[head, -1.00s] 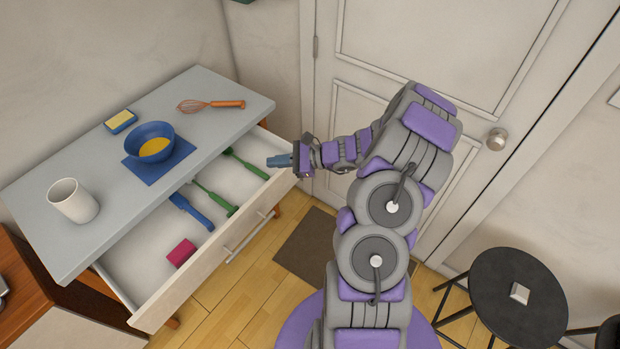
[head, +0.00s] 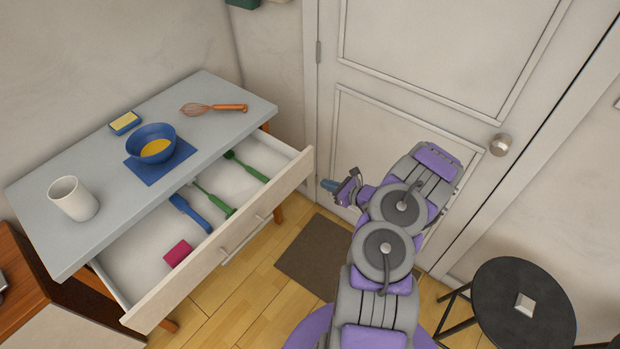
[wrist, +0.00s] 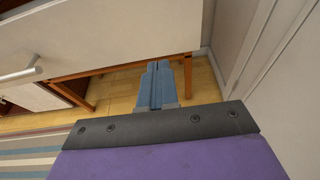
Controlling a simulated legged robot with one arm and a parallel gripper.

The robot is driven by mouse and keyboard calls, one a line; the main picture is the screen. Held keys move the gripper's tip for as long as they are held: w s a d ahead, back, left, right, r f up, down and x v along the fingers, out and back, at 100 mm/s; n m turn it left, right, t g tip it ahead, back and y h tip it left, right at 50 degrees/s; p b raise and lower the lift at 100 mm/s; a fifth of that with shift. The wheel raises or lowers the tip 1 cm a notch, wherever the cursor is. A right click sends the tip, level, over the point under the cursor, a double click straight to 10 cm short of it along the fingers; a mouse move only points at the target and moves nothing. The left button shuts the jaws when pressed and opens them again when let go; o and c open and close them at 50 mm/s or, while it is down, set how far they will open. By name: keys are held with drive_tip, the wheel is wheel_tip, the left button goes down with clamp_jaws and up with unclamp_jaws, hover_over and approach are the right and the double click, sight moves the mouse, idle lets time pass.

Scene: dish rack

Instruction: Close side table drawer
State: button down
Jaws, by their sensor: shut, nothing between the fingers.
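The side table (head: 108,232) stands against the wall at the left of the head view. Its drawer (head: 216,242) is pulled well out, with a pink block, a blue utensil and green utensils inside. The drawer's bar handle (head: 246,240) is on its front; the front and handle (wrist: 20,75) also show in the wrist view. My gripper (head: 328,185) is shut and empty, right of the drawer front's far end and apart from it. In the wrist view the blue fingers (wrist: 158,70) are together, pointing under the drawer front's lower edge.
A blue bowl (head: 150,139), a white mug (head: 73,199), a sponge (head: 125,122) and a whisk (head: 213,108) are on the tabletop. A closed door (head: 400,60) is behind my arm. A black round stool (head: 520,300) stands at right. A brown mat (head: 315,255) lies on the floor.

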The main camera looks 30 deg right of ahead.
sight(301, 174)
drive_tip(key=w+a, duration=0.1)
drive_tip(key=w, duration=0.1)
drive_tip(key=w+a+b, duration=0.1)
drive_tip(key=w, duration=0.1)
drive_tip(key=w+a+f, duration=0.1)
drive_tip(key=w+a, duration=0.1)
drive_tip(key=shift+w+b, duration=0.35)
drive_tip(key=shift+b, duration=0.05)
drive_tip(key=shift+w, duration=0.35)
drive_tip(key=shift+w+d, duration=0.25)
drive_tip(key=shift+d, duration=0.2)
